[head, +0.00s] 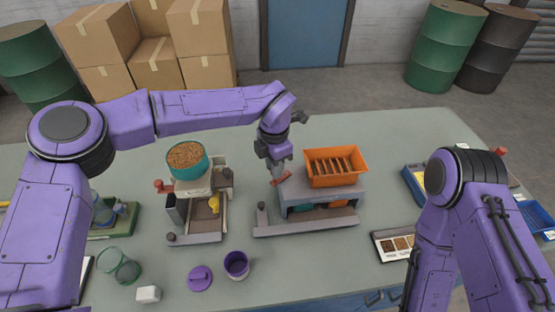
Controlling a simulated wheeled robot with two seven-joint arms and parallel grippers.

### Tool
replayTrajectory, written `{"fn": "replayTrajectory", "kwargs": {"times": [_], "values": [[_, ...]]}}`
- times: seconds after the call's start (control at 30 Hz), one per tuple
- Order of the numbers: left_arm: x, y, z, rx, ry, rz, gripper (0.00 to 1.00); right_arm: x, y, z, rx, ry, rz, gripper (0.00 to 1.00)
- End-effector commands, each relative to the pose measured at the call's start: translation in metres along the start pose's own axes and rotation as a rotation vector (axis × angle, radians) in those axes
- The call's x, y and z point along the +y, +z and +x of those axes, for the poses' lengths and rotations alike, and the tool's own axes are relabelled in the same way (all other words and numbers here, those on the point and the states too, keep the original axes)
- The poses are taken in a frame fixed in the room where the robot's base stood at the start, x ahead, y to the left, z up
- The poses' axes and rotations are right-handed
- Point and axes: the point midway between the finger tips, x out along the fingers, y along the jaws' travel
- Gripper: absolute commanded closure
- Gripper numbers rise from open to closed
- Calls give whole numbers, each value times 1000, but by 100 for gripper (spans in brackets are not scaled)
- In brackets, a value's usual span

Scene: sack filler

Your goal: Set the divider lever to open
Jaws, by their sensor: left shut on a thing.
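The divider (320,196) is a grey machine with an orange hopper (318,178) on top and teal and orange parts under its top. Its small red lever (282,179) sticks out at the upper left side, beside the hopper. My left gripper (277,169) reaches down from behind and is shut on the red lever. The fingers partly hide the lever. My right arm comes in at the right, and its gripper is out of the picture.
A filler with a teal bowl of grain (187,157) stands left of the divider. A purple cup (236,264), purple lid (199,278), white block (148,294) and clear green jar (124,268) are in front. A sample card (396,244) lies to the right.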

Motion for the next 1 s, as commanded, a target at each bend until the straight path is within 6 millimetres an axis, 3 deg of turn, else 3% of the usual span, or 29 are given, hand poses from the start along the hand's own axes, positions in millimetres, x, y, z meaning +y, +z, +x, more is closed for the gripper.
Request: {"fn": "replayTrajectory", "kwargs": {"times": [0.2,0.73,0.77,0.8,0.83,1.0], "values": [[4,0,-3,-3,2,62,100,1,-4,-9,0,0,0,57],[5,0,-2,-4,4,85,100,1,-4,-10,0,0,0,57],[6,0,-2,-5,4,85,69,1,-4,-10,0,0,0,57],[6,0,-2,-4,4,85,56,1,-4,-10,0,0,0,57],[5,0,-2,-4,4,85,50,1,-4,-10,0,0,0,57],[5,0,-1,-2,2,86,50,1,-4,-10,0,0,0,57]]}}
